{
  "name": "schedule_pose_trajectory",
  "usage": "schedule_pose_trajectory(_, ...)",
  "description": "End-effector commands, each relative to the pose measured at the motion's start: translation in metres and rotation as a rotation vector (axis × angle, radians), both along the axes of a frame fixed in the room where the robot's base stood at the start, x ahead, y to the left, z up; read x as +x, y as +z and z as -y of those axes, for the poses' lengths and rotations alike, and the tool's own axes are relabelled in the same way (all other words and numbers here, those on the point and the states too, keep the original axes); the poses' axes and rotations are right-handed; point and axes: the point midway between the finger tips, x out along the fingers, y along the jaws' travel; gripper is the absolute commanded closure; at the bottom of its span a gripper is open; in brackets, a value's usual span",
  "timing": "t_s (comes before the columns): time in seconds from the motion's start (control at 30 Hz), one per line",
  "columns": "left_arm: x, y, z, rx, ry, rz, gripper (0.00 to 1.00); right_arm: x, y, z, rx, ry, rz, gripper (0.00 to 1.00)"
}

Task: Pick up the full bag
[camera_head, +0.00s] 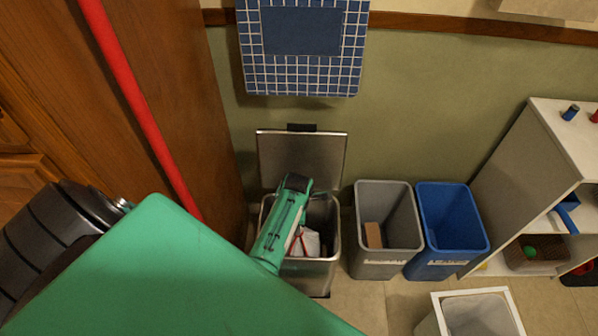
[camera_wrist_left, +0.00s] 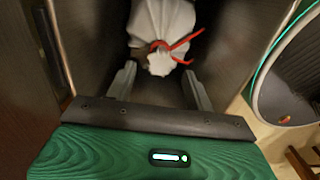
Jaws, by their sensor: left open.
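The full bag is a white, gathered bag with red ties (camera_wrist_left: 165,22). It sits inside the metal bin with the raised lid (camera_head: 318,268); part of the bag (camera_head: 308,243) shows there in the head view. My left gripper (camera_wrist_left: 160,86) is open, with its two fingers apart on either side of the bag's tied neck in the wrist view. I cannot tell whether the fingers touch the bag. In the head view my green wrist reaches down into the bin and hides the fingers and part of the bag. My right gripper is not in view.
The bin's raised lid (camera_head: 301,158) stands behind my wrist. A grey bin (camera_head: 388,258) holding a brown block and a blue bin (camera_head: 452,235) stand to the right. A white bin (camera_head: 436,312) stands in front, white shelves (camera_head: 515,165) at far right. A wooden panel (camera_head: 190,90) is close on the left.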

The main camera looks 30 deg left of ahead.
Motion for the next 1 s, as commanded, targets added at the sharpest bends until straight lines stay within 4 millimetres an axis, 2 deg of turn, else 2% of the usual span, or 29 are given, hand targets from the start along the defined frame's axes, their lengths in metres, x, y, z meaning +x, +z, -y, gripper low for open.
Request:
schedule_pose_trajectory(0.1, 0.002, -0.022, 0.002, 0.002, -0.001, -0.003, 0.47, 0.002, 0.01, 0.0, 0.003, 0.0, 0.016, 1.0)
schedule_pose_trajectory(0.23, 0.002, -0.038, 0.003, 0.001, -0.001, -0.002, 0.47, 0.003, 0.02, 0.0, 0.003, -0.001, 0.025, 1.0)
schedule_pose_trajectory(0.53, 0.002, -0.043, 0.003, 0.0, 0.0, 0.0, 0.47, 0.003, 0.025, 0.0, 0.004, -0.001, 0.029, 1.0)
schedule_pose_trajectory(0.57, 0.002, -0.043, 0.003, 0.0, 0.0, 0.0, 0.49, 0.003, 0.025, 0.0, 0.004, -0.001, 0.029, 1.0)
schedule_pose_trajectory(0.8, 0.002, -0.042, 0.003, 0.0, 0.0, 0.0, 0.96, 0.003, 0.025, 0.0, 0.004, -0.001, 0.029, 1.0)
schedule_pose_trajectory(0.83, 0.002, -0.042, 0.003, 0.0, 0.0, 0.0, 1.0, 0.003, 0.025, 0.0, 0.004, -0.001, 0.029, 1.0)
schedule_pose_trajectory(1.0, 0.002, -0.042, 0.003, 0.0, 0.0, 0.0, 1.0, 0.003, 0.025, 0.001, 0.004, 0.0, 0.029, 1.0)
